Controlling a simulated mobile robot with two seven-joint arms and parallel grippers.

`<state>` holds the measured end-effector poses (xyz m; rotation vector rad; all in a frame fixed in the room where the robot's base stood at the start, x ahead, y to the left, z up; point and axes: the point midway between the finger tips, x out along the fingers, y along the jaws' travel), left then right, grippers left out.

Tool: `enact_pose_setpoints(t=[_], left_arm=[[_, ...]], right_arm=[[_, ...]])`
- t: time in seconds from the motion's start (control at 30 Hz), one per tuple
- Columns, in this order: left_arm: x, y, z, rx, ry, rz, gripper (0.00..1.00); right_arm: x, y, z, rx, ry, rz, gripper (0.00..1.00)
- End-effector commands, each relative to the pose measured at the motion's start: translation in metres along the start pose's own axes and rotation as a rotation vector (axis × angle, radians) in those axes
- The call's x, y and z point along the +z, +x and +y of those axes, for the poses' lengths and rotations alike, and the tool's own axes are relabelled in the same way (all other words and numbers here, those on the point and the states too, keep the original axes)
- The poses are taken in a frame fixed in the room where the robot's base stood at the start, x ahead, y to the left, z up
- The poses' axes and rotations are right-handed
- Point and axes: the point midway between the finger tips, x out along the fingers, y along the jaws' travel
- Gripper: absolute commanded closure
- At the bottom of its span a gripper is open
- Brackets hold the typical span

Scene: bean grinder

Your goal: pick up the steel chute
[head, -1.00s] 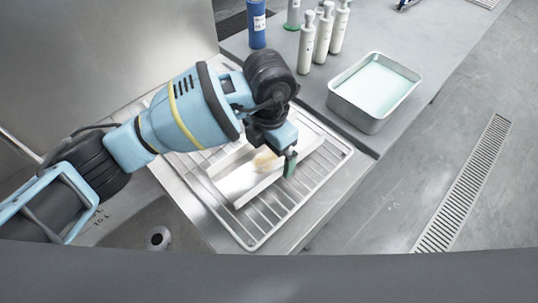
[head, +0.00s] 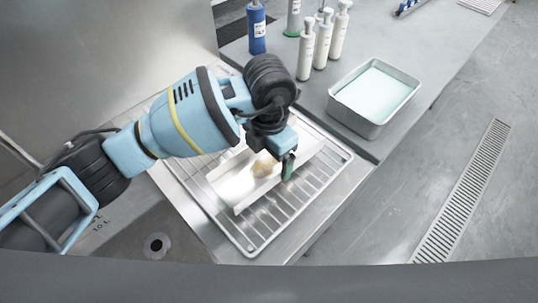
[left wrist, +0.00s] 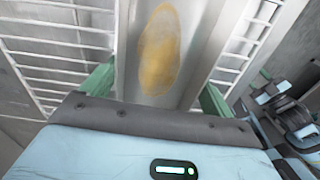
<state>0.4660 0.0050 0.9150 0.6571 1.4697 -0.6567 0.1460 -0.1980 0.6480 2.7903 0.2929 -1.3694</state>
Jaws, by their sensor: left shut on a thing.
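The steel chute (head: 238,191) is a shiny open channel with raised sides and a yellowish-brown stain in it. It is over the wire rack in the head view and partly hidden by my left arm. In the left wrist view the chute (left wrist: 192,65) runs up between the two green fingers. My left gripper (head: 287,167) is shut on the chute, with a finger at its outer side; it also shows in the left wrist view (left wrist: 155,90). I cannot tell how far the chute is clear of the rack. My right gripper is not in view.
The wire rack (head: 254,246) lies on the steel counter beside a sink with a drain (head: 157,245). A metal pan (head: 371,128) with pale liquid stands at the right. Several bottles (head: 306,52) stand behind. A floor grate (head: 465,190) is at the far right.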

Motion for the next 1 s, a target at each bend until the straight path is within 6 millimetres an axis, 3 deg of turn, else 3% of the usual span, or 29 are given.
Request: enact_pose_setpoints(t=[0.23, 0.7, 1.0], left_arm=[[0.001, -0.034, 0.001, 0.003, 0.001, -0.007, 0.48], [-0.086, -0.041, -0.055, 0.000, 0.004, -0.002, 0.48], [-0.125, -0.045, -0.080, 0.000, 0.002, -0.001, 0.48]], right_arm=[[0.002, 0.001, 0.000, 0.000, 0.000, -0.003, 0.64], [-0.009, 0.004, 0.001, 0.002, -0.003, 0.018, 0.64], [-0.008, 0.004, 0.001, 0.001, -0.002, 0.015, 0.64]])
